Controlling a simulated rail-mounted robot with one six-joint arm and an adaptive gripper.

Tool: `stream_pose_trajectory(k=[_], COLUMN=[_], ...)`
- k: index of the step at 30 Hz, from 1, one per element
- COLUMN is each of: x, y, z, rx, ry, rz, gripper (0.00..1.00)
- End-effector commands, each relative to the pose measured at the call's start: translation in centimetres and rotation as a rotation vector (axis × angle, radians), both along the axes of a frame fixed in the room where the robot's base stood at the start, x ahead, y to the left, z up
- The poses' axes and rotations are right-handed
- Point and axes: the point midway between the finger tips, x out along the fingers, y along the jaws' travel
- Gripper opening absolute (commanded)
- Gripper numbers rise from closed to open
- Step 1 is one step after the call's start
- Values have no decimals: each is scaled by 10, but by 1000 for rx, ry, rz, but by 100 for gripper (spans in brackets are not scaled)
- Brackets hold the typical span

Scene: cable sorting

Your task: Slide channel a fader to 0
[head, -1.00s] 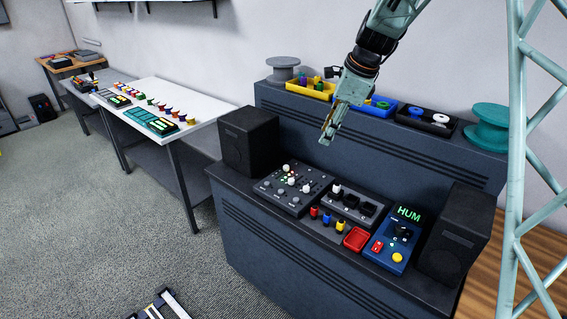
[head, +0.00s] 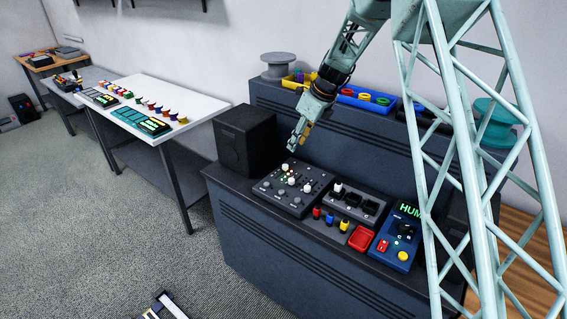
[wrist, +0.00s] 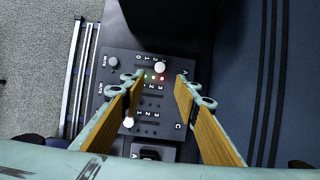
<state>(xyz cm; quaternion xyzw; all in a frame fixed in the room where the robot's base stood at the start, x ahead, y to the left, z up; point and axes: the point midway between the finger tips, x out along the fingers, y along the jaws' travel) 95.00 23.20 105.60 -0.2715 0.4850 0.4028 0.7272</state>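The dark mixer panel (head: 268,188) with white fader caps lies on the desk next to the left speaker. In the wrist view, the panel (wrist: 113,95) shows rows of printed numbers and the letters A and C at its right side. The white cap nearest the A (wrist: 160,67) lies between my fingertips in the picture, with a red light beside it. Another white cap (wrist: 128,122) sits lower, by the left finger. My gripper (head: 293,148) is above the panel's back edge, apart from it. In the wrist view, my gripper (wrist: 161,78) is open and empty.
The left speaker (head: 245,140) stands close beside the panel. A switch box (head: 350,203), small coloured plugs (head: 330,218), a red tray (head: 361,238) and a blue tester (head: 393,250) are to the right. The raised back shelf (head: 370,130) holds bins and spools.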

Motion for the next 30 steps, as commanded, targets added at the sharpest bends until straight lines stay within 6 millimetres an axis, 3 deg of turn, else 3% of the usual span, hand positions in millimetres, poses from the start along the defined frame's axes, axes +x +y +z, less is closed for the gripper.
stream_pose_trajectory(k=[19, 30], x=[2, 9], y=[3, 14], z=[-8, -40], rx=[2, 3], ry=[4, 4], rz=[-8, -7], gripper=[29, 29])
